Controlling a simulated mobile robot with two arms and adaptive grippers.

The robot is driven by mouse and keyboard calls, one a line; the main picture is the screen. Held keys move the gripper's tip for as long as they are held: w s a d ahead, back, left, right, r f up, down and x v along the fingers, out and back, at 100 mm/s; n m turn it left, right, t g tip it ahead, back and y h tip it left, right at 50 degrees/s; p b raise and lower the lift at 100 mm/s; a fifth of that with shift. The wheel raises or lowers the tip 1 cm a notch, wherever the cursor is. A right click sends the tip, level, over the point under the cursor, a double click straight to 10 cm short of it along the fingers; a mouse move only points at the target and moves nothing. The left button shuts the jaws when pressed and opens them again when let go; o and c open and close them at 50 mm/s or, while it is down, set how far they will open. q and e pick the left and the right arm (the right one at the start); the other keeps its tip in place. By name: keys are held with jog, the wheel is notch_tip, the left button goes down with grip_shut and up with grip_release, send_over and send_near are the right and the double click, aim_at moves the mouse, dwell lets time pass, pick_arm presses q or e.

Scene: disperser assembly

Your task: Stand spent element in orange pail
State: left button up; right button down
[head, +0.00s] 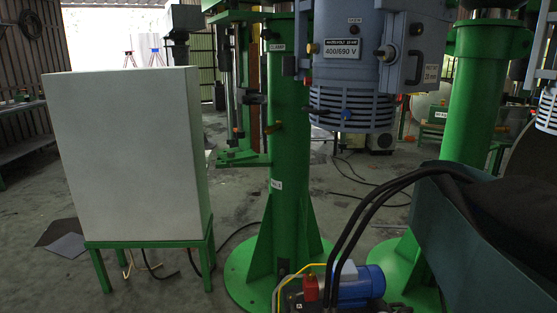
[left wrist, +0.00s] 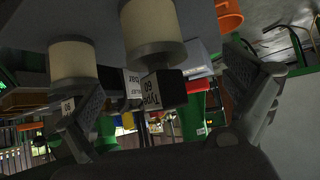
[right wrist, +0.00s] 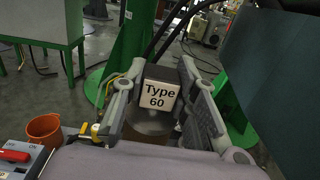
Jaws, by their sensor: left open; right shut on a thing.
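My right gripper (right wrist: 156,76) is shut on an element, with a dark cap and a white "Type 60" label (right wrist: 159,94) facing the camera. The element's dull body shows below the label, partly hidden by the gripper. The orange pail (right wrist: 44,130) is at the lower left of the right wrist view, apart from the gripper. My left gripper (left wrist: 165,75) is open. Beyond its fingers are two cream cylinders with dark ends, a left one (left wrist: 73,60) and a middle one (left wrist: 150,22); the middle one carries a "Type 60" label. Neither gripper shows in the head view.
A white cabinet (head: 130,150) on green legs stands left in the head view. A green column (head: 290,150) carries a grey motor housing (head: 365,60). Black hoses run beside a blue pump motor (head: 360,285). A red-handled switch box (right wrist: 18,158) is near the pail.

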pick_arm(q)
jog(key=s+a+f+g+p, duration=0.1)
jog(key=s+a+g+p, duration=0.1)
jog(key=s, duration=0.7)
jog(key=s+a+f+g+y+p, duration=0.1)
jog(key=s+g+p, duration=0.3)
jog(key=s, duration=0.6)
jog(key=s+a+f+g+y+p, duration=0.1)
jog(key=s+a+f+g+p, duration=0.1)
jog(key=s, duration=0.7)
jog(key=shift+s+a+g+p, duration=0.4)
jog(key=shift+a+p, duration=0.15)
jog(key=shift+a, duration=0.55)
pick_arm(e)
jog(key=s+a+r, duration=0.2)
jog(key=s+r, duration=0.3)
jog(key=r, duration=0.2)
jog(key=s+a+r+h, duration=0.1)
jog(key=s+a+r, duration=0.1)
jog(key=s+r, duration=0.3)
jog(key=shift+s+a+r+m, duration=0.15)
jog(key=shift+a+r+m, duration=0.2)
jog(key=shift+r, duration=0.55)
pick_arm(q)
jog(key=shift+c, duration=0.4)
